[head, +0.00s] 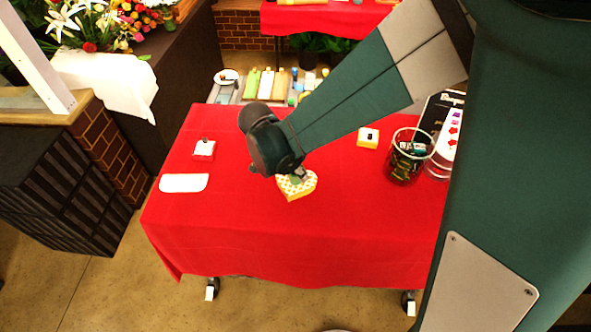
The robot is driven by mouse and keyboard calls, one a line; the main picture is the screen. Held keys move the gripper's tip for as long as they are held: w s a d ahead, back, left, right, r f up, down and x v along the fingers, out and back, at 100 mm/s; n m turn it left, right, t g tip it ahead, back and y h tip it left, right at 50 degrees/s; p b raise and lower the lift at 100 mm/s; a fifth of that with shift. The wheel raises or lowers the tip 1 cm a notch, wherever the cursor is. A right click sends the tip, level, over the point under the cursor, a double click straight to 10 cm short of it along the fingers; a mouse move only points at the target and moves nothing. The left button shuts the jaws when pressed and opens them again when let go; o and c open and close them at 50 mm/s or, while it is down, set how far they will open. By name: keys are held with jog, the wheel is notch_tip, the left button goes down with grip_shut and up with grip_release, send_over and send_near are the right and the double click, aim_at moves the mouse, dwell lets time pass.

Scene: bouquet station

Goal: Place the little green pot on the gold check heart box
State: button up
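The gold check heart box (304,190) lies on the red-covered table, near its middle, with a yellow-and-white checked top. My arm's dark wrist end (272,145) hangs over and just left of it, covering the box's back part. A small grey-green piece (297,177) shows at the back of the box's top, right under my wrist. It may be the little green pot or part of my gripper; I cannot tell which, nor whether it touches the box. My gripper's fingers are not clearly visible, so I cannot see whether they hold anything.
On the red table (225,230) are a white-topped red box (204,150), a white tray-like item (184,183), a small yellow box (368,138) and a glass jar (404,160). The table's front is clear.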

jog(key=v, duration=1)
jog(key=shift+r, duration=0.2)
dwell(0.6)
jog(key=s+d+r+n+y, duration=0.15)
jog(key=d+r, duration=0.25)
jog(key=d, duration=0.4)
jog(key=s+d+r+n+y, duration=0.1)
jog(key=s+d+r+n, duration=0.2)
jog(key=d, duration=0.5)
jog(key=s+d+r+n+t, duration=0.2)
jog(key=s+d, duration=0.2)
jog(key=d, duration=0.3)
jog(key=s+d+r+n+t, duration=0.2)
jog(key=s+d, duration=0.3)
jog(key=d, duration=0.2)
jog(key=shift+r+y, duration=0.2)
jog(key=shift+y, duration=0.15)
jog(key=shift+f+n, duration=0.1)
jog(key=shift+n, duration=0.15)
